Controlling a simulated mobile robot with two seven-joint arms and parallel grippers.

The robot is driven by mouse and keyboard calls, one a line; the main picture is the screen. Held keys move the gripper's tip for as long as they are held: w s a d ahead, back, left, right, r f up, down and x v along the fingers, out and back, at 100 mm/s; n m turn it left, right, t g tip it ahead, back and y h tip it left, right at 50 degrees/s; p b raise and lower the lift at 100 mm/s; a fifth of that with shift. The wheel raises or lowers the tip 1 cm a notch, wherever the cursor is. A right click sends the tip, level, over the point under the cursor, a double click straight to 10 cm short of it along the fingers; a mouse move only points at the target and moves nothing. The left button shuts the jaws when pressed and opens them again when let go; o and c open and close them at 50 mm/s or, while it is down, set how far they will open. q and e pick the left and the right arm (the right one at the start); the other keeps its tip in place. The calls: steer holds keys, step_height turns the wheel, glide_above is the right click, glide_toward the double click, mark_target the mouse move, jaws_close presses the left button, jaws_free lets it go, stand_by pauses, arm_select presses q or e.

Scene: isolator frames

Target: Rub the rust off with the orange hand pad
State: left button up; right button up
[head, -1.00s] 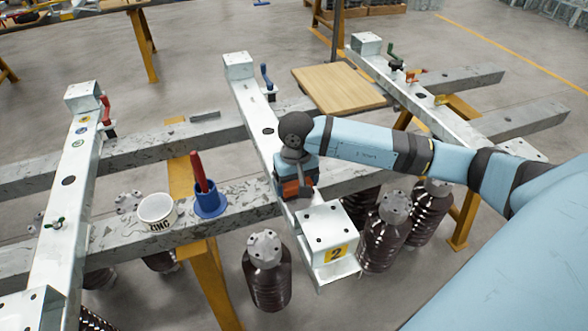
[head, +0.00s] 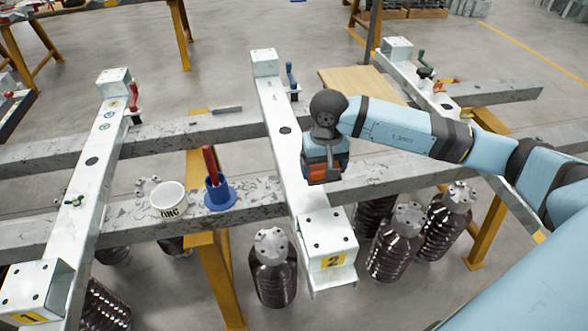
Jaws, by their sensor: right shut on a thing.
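My right gripper (head: 325,172) comes in from the right and is shut on an orange pad (head: 318,174), of which only small orange parts show between the dark fingers. The gripper stands at the right edge of the long galvanised frame marked 2 (head: 284,132), above the grey cross beam; whether the pad touches metal I cannot tell. No rust patch is clearly visible, and the gripper hides part of the frame. My left gripper is not in view.
A white tub marked ZINC (head: 168,200) and a blue cup (head: 220,195) with a red-handled tool stand on the cross beam (head: 130,225). Frame 1 (head: 97,170) lies left, another frame (head: 418,88) right. Dark ribbed insulators (head: 273,275) stand below. A wooden board (head: 345,84) lies behind.

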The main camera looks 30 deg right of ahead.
steer(key=shift+r+p, duration=0.5)
steer(key=shift+r, duration=1)
